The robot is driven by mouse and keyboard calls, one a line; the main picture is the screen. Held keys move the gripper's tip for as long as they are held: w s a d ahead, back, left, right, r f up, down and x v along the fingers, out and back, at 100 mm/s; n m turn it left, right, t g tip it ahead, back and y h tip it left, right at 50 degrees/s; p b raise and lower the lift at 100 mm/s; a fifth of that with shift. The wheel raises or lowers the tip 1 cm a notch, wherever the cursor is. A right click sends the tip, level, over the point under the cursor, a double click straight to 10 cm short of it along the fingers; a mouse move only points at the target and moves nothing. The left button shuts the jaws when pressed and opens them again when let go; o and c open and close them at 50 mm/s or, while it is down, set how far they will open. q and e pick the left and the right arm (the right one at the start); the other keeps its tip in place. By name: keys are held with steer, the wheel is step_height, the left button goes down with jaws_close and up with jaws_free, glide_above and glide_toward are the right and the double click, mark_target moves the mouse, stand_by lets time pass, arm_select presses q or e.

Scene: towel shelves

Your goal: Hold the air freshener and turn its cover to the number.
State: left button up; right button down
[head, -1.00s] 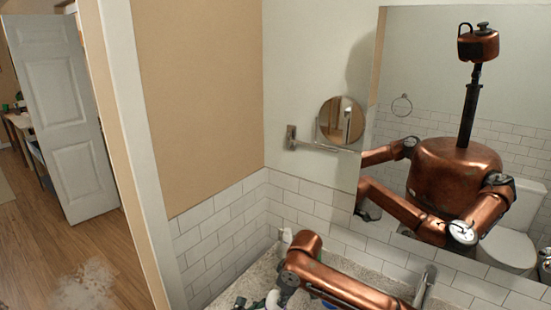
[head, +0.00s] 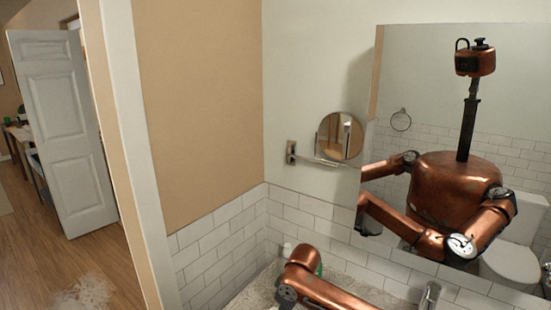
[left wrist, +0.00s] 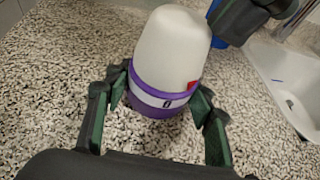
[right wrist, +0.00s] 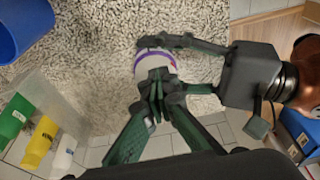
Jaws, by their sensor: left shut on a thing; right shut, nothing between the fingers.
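The air freshener (left wrist: 172,50) has a white domed cover above a purple base ring with a pale label band and a dark number (left wrist: 167,103). It stands on or just above the speckled counter; which one I cannot tell. A small red mark shows at the ring's right side. My left gripper (left wrist: 160,97) is shut on the base, one finger on each side. In the right wrist view the air freshener (right wrist: 152,62) is partly hidden behind my right gripper (right wrist: 157,88), whose fingers are together and empty beside it. Whether they touch it is unclear.
The speckled counter (left wrist: 50,75) has a sink (left wrist: 285,75) at the right. A blue container (right wrist: 22,28), a clear bin (right wrist: 55,98) and green and yellow bottles (right wrist: 38,142) lie left in the right wrist view. A faucet (head: 429,295) and wall mirror (head: 440,70) are nearby.

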steer(key=shift+w+d, duration=0.2)
steer(key=shift+d, duration=0.05)
stand_by(0.3)
steer(key=shift+w+d+f, duration=0.1)
steer(key=shift+w+d, duration=0.25)
steer(key=shift+w, duration=0.05)
steer(key=shift+w+d, duration=0.1)
steer(key=shift+w, duration=0.25)
steer(key=shift+d, duration=0.2)
stand_by(0.3)
steer(key=a+v, duration=0.1)
steer(key=v, duration=0.5)
steer(key=shift+w, duration=0.3)
steer(key=shift+d+r, duration=0.1)
steer(key=shift+r, duration=0.15)
